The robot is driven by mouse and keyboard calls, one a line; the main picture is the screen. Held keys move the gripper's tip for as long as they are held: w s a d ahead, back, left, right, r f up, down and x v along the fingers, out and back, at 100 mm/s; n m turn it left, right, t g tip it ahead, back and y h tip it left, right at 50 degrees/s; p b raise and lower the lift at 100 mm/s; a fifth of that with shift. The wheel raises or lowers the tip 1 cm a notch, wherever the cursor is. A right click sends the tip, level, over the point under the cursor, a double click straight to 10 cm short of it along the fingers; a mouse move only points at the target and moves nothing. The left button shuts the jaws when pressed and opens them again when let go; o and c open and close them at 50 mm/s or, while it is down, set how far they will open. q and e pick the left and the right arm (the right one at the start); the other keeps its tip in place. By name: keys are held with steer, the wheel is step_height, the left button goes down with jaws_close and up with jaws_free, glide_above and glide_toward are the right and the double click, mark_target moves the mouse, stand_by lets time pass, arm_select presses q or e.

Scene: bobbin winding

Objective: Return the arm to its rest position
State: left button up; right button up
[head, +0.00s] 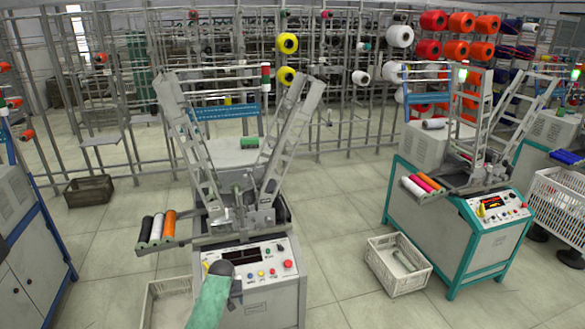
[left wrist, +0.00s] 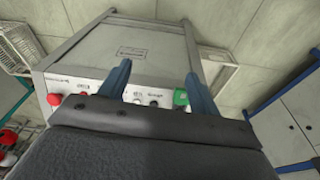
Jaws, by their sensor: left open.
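My left arm (head: 209,302) reaches up from the bottom of the head view. Its dark left gripper (head: 221,268) is at the left part of the control panel (head: 258,256) of the middle winding machine. In the left wrist view the two blue fingers of the left gripper (left wrist: 158,72) stand apart with nothing held between them. The panel appears upside down there, with a red button (left wrist: 54,99) at left and a green button (left wrist: 181,97) beside the right finger. I cannot tell whether a finger touches the panel. My right gripper is not in view.
The machine carries black, white and orange bobbins (head: 169,224) on a side tray. A white crate (head: 398,264) stands right of it, and a second winding machine (head: 440,215) beyond. A blue-edged cabinet (head: 35,265) is at left. Yarn racks fill the back.

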arm_select(q)
steer(key=w+r+m+t, duration=0.2)
steer(key=w+r+t, duration=0.15)
steer(key=w, duration=0.25)
steer(key=s+d+f+m+t+b, duration=0.2)
steer(key=s+d+f+b, duration=0.1)
steer(key=s+f, duration=1.45)
steer(key=s+f+g+b, duration=0.1)
steer(key=s+f+g, duration=0.1)
steer(key=s+f, duration=0.6)
steer(key=s+f+g+b, duration=0.1)
steer(key=s+f, duration=0.8)
steer(key=s, duration=1.2)
steer(key=s+f+g+b, duration=0.1)
steer(key=s+f+g, duration=0.2)
steer(key=s+f, duration=0.6)
steer(key=s, duration=0.5)
steer(key=shift+s+d, duration=0.25)
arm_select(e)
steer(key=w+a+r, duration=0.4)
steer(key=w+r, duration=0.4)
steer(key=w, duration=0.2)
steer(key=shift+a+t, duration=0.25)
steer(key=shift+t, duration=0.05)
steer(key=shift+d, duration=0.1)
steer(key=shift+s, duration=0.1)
